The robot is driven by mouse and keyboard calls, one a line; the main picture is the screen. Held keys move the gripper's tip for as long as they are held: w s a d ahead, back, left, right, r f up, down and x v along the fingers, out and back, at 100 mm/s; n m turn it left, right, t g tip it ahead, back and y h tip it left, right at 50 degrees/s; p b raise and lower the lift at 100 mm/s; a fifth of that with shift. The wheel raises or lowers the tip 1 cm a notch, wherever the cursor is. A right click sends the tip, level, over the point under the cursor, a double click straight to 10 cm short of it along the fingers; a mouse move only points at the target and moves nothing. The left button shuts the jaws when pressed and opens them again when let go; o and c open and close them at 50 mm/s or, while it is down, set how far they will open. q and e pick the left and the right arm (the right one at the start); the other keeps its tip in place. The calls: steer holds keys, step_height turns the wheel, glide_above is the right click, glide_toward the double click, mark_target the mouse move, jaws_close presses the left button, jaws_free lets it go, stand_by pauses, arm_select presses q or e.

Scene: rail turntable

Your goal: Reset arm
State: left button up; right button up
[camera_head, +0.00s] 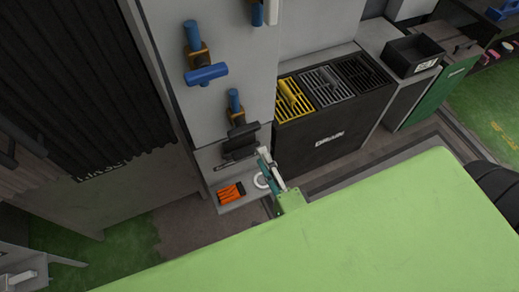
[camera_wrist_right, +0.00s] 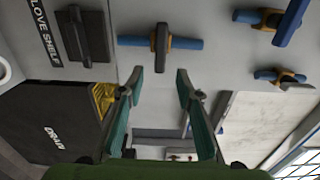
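My right gripper (camera_head: 266,163) reaches out beside the grey wall panel, above a small shelf. In the right wrist view its two teal fingers (camera_wrist_right: 160,74) stand well apart with nothing between the tips, so it is open and empty. A blue-handled fitting (camera_wrist_right: 160,44) on the grey wall shows beyond the fingertips, apart from them. My left gripper is not in view.
Blue-handled fittings (camera_head: 206,75) stick out from the grey panel (camera_head: 235,25). Orange items (camera_head: 231,193) and a white ring (camera_head: 262,181) are on the small shelf. A black drain cabinet (camera_head: 325,142) with yellow, grey and black grates stands to the right, near a black bin (camera_head: 412,55).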

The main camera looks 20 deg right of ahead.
steer(key=shift+s, duration=0.15)
stand_by(0.4)
steer(key=s+f+n+g+y, duration=0.1)
steer(key=s+f+n+g, duration=0.25)
steer(key=f, duration=0.65)
steer(key=s+f+n+g, duration=0.2)
steer(key=f+n, duration=0.3)
steer(key=f, duration=0.6)
steer(key=s+f+n+g+y, duration=0.1)
steer(key=s+f+n+g, duration=0.25)
steer(key=f, duration=0.65)
steer(key=s+d+f+n+g+h, duration=0.1)
steer(key=s+d+f+n+g, duration=0.2)
steer(key=s+f, duration=0.5)
steer(key=s+d+f+n+g+h, duration=0.1)
steer(key=s+d+f+n+g, duration=0.3)
steer(key=s+f, duration=0.4)
steer(key=s+n+g, duration=0.1)
steer(key=s, duration=0.5)
steer(key=shift+h, duration=0.3)
steer(key=shift+w, duration=0.2)
steer(key=shift+c, duration=0.6)
